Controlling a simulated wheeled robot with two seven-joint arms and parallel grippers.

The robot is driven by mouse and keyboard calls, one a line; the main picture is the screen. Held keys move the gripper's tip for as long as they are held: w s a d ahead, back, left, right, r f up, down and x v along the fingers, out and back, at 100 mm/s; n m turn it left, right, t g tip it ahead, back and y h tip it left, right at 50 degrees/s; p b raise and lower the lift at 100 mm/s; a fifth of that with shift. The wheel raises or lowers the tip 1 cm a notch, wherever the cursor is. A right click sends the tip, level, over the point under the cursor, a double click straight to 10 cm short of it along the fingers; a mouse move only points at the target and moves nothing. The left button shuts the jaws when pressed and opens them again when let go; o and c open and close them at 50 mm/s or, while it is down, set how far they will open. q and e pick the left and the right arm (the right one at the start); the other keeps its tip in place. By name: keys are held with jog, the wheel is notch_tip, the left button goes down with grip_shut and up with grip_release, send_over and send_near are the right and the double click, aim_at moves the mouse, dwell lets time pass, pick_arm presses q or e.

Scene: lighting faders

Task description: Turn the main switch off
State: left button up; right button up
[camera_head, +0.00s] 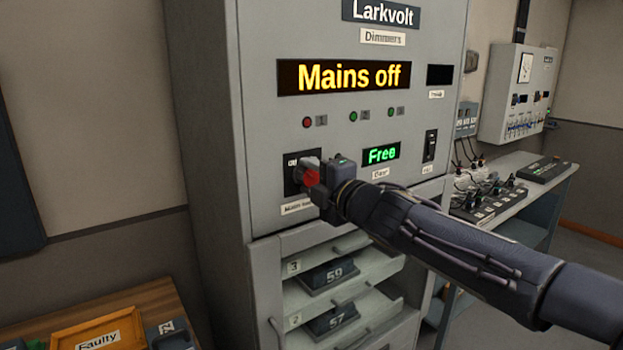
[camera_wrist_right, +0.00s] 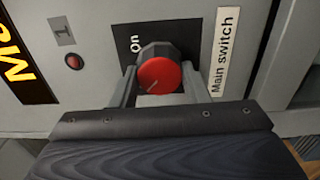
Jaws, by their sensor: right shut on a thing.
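The main switch (camera_head: 312,177) is a red-faced rotary knob on a black plate, low on the left of the grey dimmer cabinet's front. In the right wrist view the knob (camera_wrist_right: 159,75) sits between the two fingers of my right gripper (camera_wrist_right: 158,95), which is shut on it. A white line on its red face runs at a slant. The word "On" shows on the plate and a "Main switch" label (camera_wrist_right: 220,52) lies beside it. In the head view my right gripper (camera_head: 317,178) partly covers the switch. The display (camera_head: 344,77) reads "Mains off". My left gripper is not in view.
A green "Free" display (camera_head: 381,154) and a small black rocker switch (camera_head: 430,145) are right of the main switch. Below are open slots with modules marked 59 (camera_head: 330,277) and 57. A wooden table with a "Faulty" tray (camera_head: 68,334) stands at lower left.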

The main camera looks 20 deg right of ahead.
jog(key=o, duration=1)
jog(key=shift+c, duration=0.2)
jog(key=p+v, duration=0.1)
jog(key=v, duration=0.7)
jog(key=shift+w, duration=0.1)
